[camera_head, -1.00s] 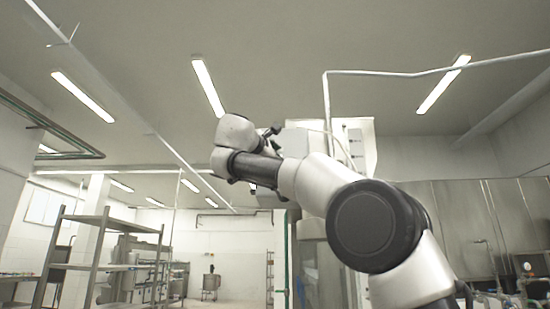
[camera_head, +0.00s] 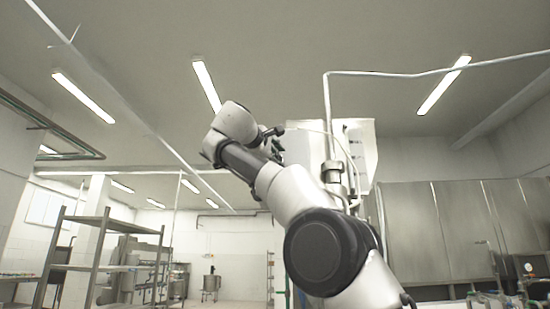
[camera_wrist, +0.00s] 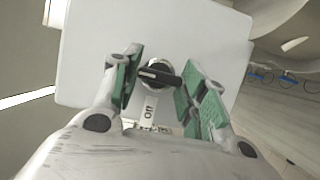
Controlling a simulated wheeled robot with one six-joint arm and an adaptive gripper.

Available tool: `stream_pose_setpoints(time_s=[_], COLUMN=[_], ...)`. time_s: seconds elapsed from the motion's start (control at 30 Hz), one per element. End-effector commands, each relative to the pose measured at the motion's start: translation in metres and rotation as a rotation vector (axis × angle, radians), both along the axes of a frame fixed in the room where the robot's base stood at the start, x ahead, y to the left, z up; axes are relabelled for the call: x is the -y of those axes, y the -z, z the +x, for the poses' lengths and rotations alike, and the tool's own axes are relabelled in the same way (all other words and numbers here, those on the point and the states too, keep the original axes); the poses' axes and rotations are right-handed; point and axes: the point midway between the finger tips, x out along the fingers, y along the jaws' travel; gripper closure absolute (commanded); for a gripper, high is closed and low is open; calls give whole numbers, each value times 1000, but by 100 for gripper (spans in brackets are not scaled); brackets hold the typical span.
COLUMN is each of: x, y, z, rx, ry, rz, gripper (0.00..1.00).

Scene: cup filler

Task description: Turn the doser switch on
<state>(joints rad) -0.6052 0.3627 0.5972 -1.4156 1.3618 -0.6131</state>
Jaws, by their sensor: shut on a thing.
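The doser switch is a black rotary knob (camera_wrist: 158,74) on a round silver base, set on the pale front of the doser box (camera_wrist: 205,40) in the wrist view. Its handle lies nearly crosswise, slightly tilted. A label under it (camera_wrist: 149,108) appears to read "off". My gripper (camera_wrist: 161,72) has its green-padded fingers on either side of the knob and is shut on it, with the handle spanning between the pads. In the head view my gripper (camera_head: 273,143) is small and dark in front of the white box (camera_head: 305,148); the switch cannot be made out there.
A white pipe (camera_head: 327,110) and a hose run by the box. Steel panels (camera_head: 450,225) stand on the right, and a metal shelf rack (camera_head: 100,245) on the left. The floor between rack and box looks open.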

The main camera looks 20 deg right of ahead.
Motion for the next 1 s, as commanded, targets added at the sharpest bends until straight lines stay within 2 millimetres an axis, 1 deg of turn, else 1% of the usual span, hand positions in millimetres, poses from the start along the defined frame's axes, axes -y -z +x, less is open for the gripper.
stream_pose_setpoints(time_s=[0.17,0.2,0.3,0.67,0.77,1.0], x=[1,1,0,-2,-10,-45], y=[2,2,2,1,1,0], z=[0,0,0,-2,-11,-51], rx=[-6,-6,-5,-2,-4,-4], ry=[4,4,3,0,-2,-4], rz=[4,4,3,1,0,0], gripper=[81,52,36,36,36,36])
